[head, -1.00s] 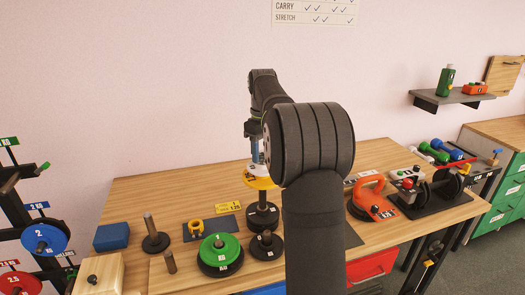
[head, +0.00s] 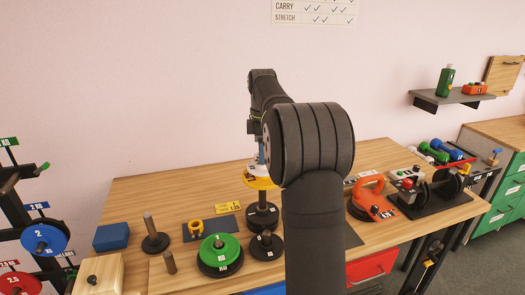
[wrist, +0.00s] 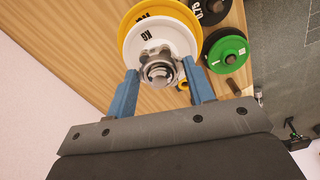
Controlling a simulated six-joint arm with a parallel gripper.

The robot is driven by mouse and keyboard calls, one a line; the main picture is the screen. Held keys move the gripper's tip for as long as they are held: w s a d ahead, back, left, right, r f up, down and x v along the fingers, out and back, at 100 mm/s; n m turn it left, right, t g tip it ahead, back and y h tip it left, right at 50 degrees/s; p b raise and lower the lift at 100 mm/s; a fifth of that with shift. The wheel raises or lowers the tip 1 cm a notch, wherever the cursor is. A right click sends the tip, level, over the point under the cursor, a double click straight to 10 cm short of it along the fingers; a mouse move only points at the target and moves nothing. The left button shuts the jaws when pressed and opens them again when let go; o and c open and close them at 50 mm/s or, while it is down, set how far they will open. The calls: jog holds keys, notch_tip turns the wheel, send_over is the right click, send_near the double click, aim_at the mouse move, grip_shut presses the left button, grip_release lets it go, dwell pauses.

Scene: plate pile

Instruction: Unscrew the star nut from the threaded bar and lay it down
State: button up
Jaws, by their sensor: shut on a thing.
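The star nut (wrist: 158,64) is a grey metal knob on the upright threaded bar (wrist: 157,72), whose end shows at the nut's centre in the wrist view. My gripper (wrist: 160,69) has blue fingers on either side of the nut and is shut on it. Under the nut lie a white plate (wrist: 158,36) and a wider yellow plate (wrist: 128,35). In the head view my gripper (head: 261,152) is above the yellow plate (head: 262,184), partly hidden by my arm. The nut itself is too small to make out there.
A dark mat (head: 228,222) with a yellow collar (head: 195,228) lies left of the bar's stand. A green plate (head: 220,247), dark discs on posts and a blue block (head: 111,236) stand around it. Bare wood shows at back left.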

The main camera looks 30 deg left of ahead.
jog(key=n, duration=0.4)
jog(key=shift+s, duration=0.1)
jog(key=n, duration=0.4)
jog(key=shift+n, duration=0.3)
jog(key=shift+r, duration=0.15)
jog(key=shift+r, duration=2.1)
